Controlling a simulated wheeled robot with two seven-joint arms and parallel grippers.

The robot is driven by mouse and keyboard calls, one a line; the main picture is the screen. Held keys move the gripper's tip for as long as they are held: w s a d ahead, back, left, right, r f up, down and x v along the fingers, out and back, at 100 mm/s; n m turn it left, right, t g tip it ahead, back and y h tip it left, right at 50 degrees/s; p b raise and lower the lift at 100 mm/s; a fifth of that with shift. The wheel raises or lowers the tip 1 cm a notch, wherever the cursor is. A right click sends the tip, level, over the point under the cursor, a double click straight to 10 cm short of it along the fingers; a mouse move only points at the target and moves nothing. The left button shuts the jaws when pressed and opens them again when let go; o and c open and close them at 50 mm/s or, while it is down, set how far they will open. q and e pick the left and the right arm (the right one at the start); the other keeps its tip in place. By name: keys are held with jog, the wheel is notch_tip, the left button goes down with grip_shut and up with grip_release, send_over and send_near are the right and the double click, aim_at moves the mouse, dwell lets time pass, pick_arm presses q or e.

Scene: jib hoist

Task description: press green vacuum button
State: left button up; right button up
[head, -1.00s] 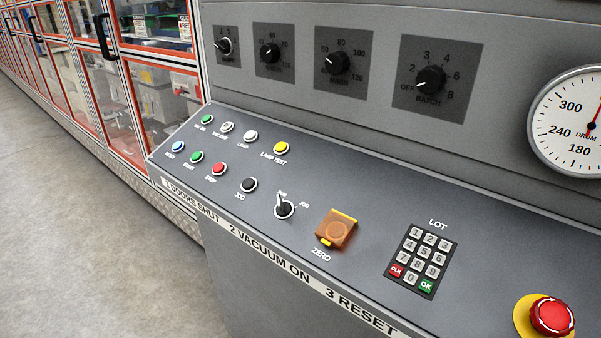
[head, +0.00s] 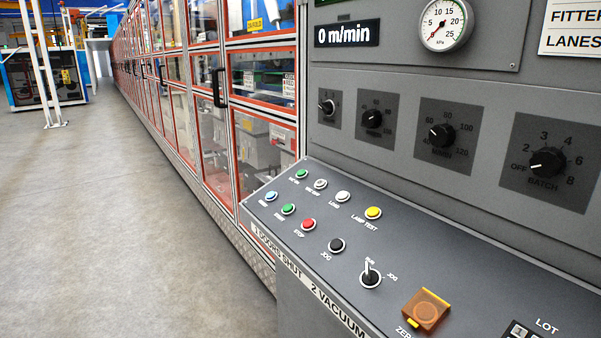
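The sloped grey control panel (head: 300,235) fills the lower right of the head view. A green button (head: 302,174) sits at the far left end of its back row; its small label appears to read VAC ON. Beside it are a grey-white button (head: 320,184), a white button (head: 343,196) and a yellow lamp-test button (head: 373,213). A second green button (head: 288,209) is in the front row, between a blue button (head: 271,197) and a red stop button (head: 308,224). Neither of my grippers shows in the view, and nothing touches the buttons.
A black jog button (head: 336,245), a toggle switch (head: 370,275) and an orange flip cover (head: 426,310) lie farther right. Dials, including the batch dial (head: 547,162), and a kPa gauge (head: 442,23) are on the upright face. Red-framed glass doors (head: 262,140) run back; grey floor (head: 130,230) is open at left.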

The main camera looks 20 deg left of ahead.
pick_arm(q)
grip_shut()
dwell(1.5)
